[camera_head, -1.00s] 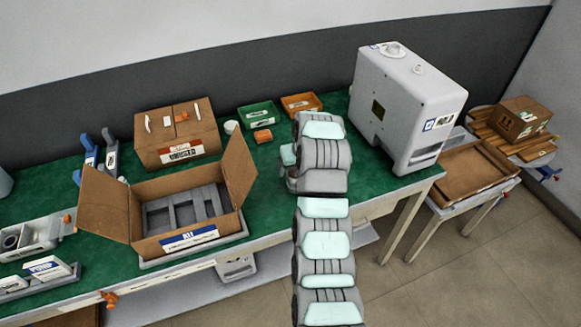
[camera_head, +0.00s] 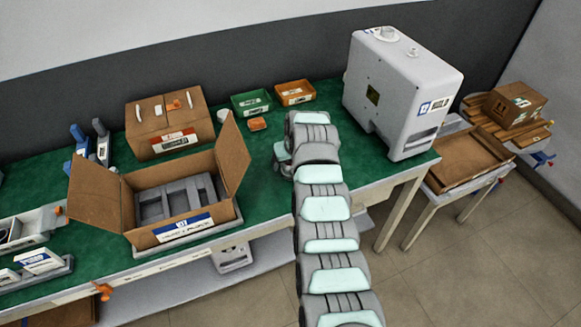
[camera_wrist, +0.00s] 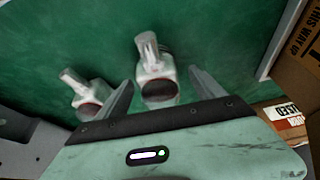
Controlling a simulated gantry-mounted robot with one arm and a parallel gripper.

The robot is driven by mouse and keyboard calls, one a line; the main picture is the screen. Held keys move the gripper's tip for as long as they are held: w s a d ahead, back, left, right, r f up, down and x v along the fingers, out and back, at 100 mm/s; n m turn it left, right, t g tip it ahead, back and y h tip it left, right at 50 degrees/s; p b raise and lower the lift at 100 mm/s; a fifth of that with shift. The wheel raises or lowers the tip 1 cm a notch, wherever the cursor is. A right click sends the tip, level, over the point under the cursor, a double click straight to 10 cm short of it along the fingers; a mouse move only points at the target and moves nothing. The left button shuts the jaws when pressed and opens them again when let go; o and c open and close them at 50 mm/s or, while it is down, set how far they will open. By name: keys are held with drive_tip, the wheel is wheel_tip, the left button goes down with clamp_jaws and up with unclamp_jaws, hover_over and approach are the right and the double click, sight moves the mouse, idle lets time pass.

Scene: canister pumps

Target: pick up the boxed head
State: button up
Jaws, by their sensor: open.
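Two pale pump heads with dark, red-rimmed openings show in the wrist view. One head (camera_wrist: 154,72) lies between my fingers' lines, and the other head (camera_wrist: 86,94) is to the left, outside the left finger. Both are blurred and sit over the green bench top. I cannot tell which is the boxed head. My gripper (camera_wrist: 161,90) is open, its fingers either side of the nearer head with no clear contact. In the head view my arm hides the gripper and both heads. The open carton (camera_head: 170,238) holds a grey insert (camera_head: 178,202) whose slots look empty.
A closed carton (camera_head: 168,118) stands behind the open one. Green (camera_head: 250,103) and orange (camera_head: 295,92) bins sit at the back. A large white canister unit (camera_head: 395,95) stands right of my arm. A carton side (camera_wrist: 298,60) shows at the wrist view's right edge.

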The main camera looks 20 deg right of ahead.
drive_tip(key=shift+b+x, duration=0.6)
drive_tip(key=shift+x, duration=0.65)
drive_tip(key=shift+c, duration=0.6)
clamp_jaws()
